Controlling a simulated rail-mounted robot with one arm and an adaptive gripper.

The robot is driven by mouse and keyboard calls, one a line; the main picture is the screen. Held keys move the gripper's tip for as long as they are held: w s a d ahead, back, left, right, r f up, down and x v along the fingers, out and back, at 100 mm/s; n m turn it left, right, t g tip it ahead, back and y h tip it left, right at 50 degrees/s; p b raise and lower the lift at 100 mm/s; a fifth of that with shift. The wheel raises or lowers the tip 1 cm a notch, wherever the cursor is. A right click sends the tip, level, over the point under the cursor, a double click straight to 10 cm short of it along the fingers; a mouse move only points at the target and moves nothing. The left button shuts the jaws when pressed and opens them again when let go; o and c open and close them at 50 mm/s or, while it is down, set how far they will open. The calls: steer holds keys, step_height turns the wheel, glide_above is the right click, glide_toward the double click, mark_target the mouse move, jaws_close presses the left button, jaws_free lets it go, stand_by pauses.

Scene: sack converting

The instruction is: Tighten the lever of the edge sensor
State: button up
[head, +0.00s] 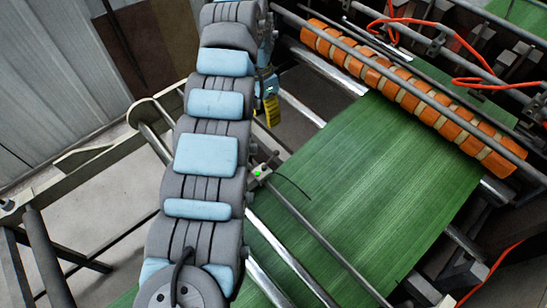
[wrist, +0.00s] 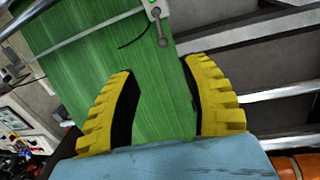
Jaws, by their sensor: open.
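The edge sensor (head: 261,172) is a small pale block with a green light, clamped on a rail beside the edge of the green web (head: 370,180). In the wrist view the sensor (wrist: 152,7) is cut off by the top edge. Its grey lever (wrist: 162,38) points down the picture and ends in a round knob. My gripper (wrist: 158,68) is open and empty, with ribbed yellow fingers apart. The lever lies beyond the fingertips, between their lines, and nothing touches it. In the head view my arm hides most of the gripper; one yellow finger (head: 272,110) shows.
An orange-and-tan segmented roller (head: 400,85) crosses the upper right. Red hoses (head: 430,28) hang above it. Metal rails (head: 310,245) run close to the sensor, and a thin black cable (head: 295,183) curves from it over the web.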

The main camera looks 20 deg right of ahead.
mark_target(272, 157)
steer(key=s+f, duration=0.1)
steer(key=f, duration=0.4)
steer(key=s+f+p, duration=0.1)
steer(key=f, duration=0.5)
steer(key=s+f, duration=0.1)
steer(key=f, duration=0.5)
steer(key=shift+d, duration=0.35)
jaws_close()
